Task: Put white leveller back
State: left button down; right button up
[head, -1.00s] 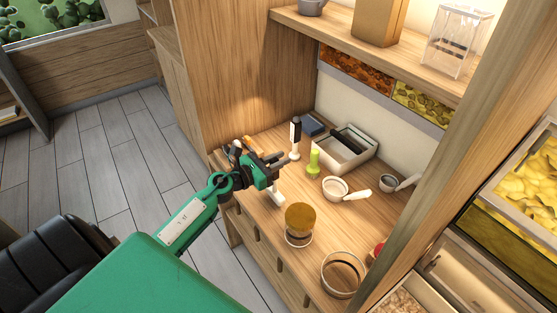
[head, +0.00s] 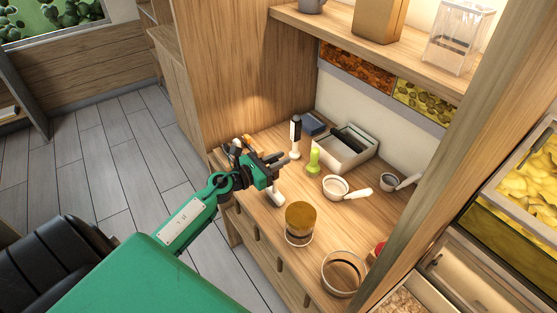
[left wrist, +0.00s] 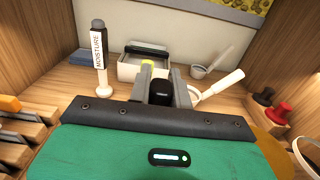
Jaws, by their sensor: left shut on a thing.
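My left gripper (head: 274,164) is over the left part of the wooden counter. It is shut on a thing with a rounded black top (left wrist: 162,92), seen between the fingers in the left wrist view. In the head view a white foot (head: 276,198) shows just below the gripper, close to the counter; this looks like the lower end of the held white leveller. The gripper hides its middle, and I cannot tell whether the foot touches the counter. My right gripper is not in view.
Behind stand a moisture meter (head: 296,137), a yellow-green tool (head: 313,162) and an open box (head: 372,159). A white-handled scoop (head: 358,194) lies to the right. An amber-topped jar (head: 300,217) and a round container (head: 325,277) stand in front. Slotted holders (left wrist: 12,133) are at the left.

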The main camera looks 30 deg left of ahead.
pick_arm(q)
jog(key=shift+f+b, duration=0.2)
jog(key=shift+b, duration=0.1)
dwell(0.4)
jog(key=shift+f+b, duration=0.25)
jog(key=shift+b, duration=0.05)
dwell(0.7)
jog(key=shift+f, duration=0.15)
dwell(0.4)
jog(key=c, duration=1.2)
grip_release()
